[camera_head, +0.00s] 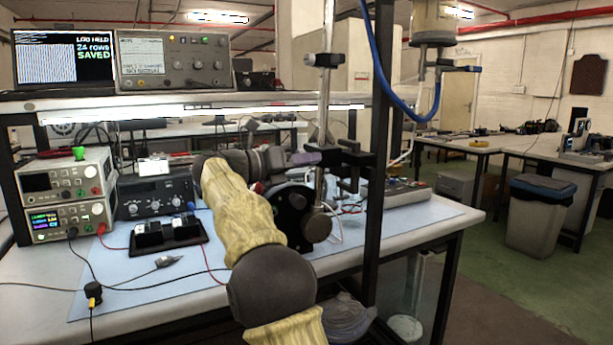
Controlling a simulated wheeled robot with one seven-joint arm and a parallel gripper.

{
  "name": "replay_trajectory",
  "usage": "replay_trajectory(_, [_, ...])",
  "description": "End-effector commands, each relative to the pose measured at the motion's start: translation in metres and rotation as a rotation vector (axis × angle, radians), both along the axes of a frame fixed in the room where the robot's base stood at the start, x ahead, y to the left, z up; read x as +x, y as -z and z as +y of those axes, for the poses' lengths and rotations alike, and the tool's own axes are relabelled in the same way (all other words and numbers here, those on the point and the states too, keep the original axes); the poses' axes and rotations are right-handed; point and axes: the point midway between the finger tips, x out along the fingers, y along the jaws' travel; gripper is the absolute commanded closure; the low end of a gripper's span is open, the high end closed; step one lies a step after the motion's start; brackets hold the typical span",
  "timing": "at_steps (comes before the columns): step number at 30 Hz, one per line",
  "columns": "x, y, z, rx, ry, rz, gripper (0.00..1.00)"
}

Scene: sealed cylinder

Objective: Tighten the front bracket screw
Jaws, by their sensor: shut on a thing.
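My arm, in a yellowish sleeve, reaches over the bench. My gripper (285,160) is at its far end, level with the clamp hardware. It is shut on a small purple-grey handled thing (306,158), which looks like a tool handle and points right. A black bracket (350,158) with knobs sits just right of the handle, beside an upright metal rod (325,95). I cannot tell whether the tool's tip touches a screw. The front bracket screw is too small to make out. A round black part (293,212) is below the gripper, partly behind my arm.
A dark upright post (381,130) and a blue hose (369,50) stand close to the right of the bracket. Power supplies (68,200) and a black tray (152,238) are on the left of the bench (130,318). A shelf (200,101) runs above.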

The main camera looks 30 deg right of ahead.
Motion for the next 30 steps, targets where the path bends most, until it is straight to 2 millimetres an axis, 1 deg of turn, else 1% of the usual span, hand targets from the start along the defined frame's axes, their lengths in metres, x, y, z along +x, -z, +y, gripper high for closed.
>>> replay_trajectory(1, [0.0016,0.0081,0.0025,0.008,-0.003,-0.038,1.0])
replay_trajectory(6, [0.0021,0.0066,0.0028,0.012,-0.005,-0.16,1.0])
replay_trajectory(12, [0.0022,0.0047,0.0029,0.014,-0.004,-0.249,1.0])
replay_trajectory(18, [0.0021,0.0029,0.0031,0.015,-0.004,-0.285,1.0])
replay_trajectory(29, [0.0021,0.002,0.0032,0.015,-0.005,-0.288,1.0])
replay_trajectory(30, [0.0021,0.0019,0.0033,0.014,-0.005,-0.288,0.7])
